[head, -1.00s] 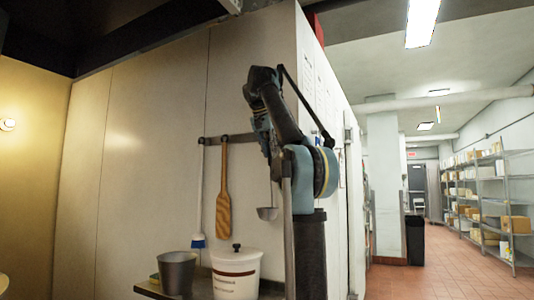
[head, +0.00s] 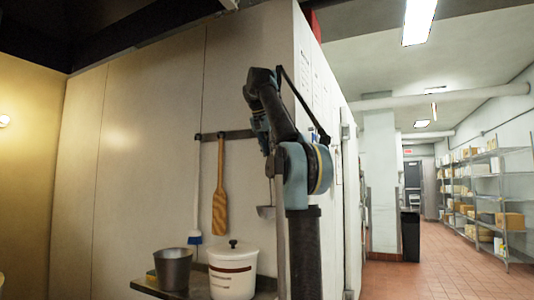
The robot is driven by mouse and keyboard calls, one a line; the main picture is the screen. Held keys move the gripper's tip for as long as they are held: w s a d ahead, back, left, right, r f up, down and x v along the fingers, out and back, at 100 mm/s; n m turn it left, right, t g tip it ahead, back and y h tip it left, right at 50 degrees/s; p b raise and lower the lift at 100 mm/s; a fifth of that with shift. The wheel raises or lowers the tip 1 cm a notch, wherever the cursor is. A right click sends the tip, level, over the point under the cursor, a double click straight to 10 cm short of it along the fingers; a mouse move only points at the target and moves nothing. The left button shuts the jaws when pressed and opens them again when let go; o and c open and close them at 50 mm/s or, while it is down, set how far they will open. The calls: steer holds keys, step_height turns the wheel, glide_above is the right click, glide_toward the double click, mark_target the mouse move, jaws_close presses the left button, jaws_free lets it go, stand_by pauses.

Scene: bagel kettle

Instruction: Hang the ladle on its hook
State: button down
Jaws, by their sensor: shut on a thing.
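The ladle (head: 265,211) hangs bowl down in front of the wall, its grey bowl just left of my arm and its upper handle mostly hidden behind the arm. My gripper (head: 268,150) is at the top of the ladle's handle, largely hidden by my own arm links, and is shut on the ladle. The hook rail (head: 236,134) is a dark bar on the wall. Its right end runs behind my arm, so the ladle's hook and any contact with it are hidden.
A white brush (head: 196,190) and a wooden paddle (head: 220,200) hang on the rail to the left. Below, a shelf (head: 150,290) holds a metal pot (head: 173,268) and a white lidded crock (head: 233,272). The wall ends right of my arm, with open tiled floor beyond.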

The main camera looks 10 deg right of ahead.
steer(key=c, duration=1.4)
jaws_free()
steer(key=s+a+r, duration=0.1)
steer(key=s+a, duration=0.2)
steer(key=s, duration=0.1)
steer(key=s+a+r, duration=0.1)
steer(key=s+a, duration=0.1)
steer(key=s, duration=0.1)
steer(key=s+a+r, duration=0.2)
steer(key=s+a, duration=0.1)
steer(key=s, duration=0.1)
steer(key=shift+s+a, duration=0.35)
